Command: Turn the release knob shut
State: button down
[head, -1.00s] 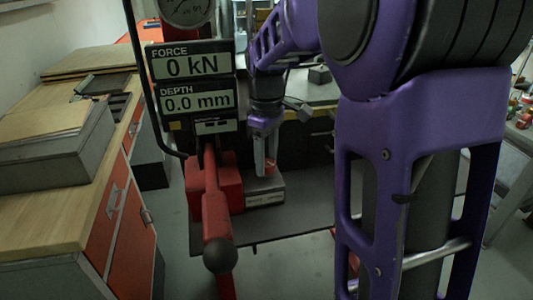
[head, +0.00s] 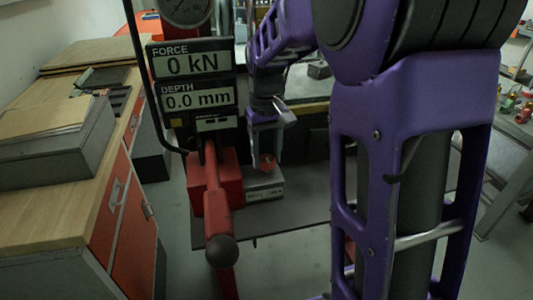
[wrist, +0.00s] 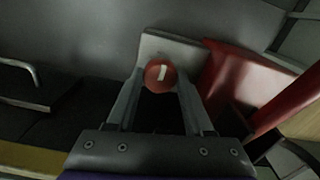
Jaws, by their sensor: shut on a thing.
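The release knob is a small red round knob (wrist: 160,76) with a white mark on its face. In the wrist view it sits between the two fingertips of my gripper (wrist: 158,86), and the white mark stands nearly upright there. In the head view the knob (head: 268,162) shows as a small red spot low between the fingers of my gripper (head: 264,156), which points downward. My gripper is shut on the knob. The knob's mount is mostly hidden by the fingers.
A red pump lever (head: 217,200) with a black ball end stands close left of my gripper, before a red block (head: 225,185). A display panel (head: 194,85) reads 0 kN and 0.0 mm. A pale block (head: 264,188) lies below the gripper. A wooden-topped bench (head: 60,205) stands left.

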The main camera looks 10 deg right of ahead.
aim_at(266, 157)
dwell(0.4)
jog(key=shift+c, duration=1.4)
grip_release()
notch_tip(266, 157, up, 18)
jog(key=shift+f, duration=0.25)
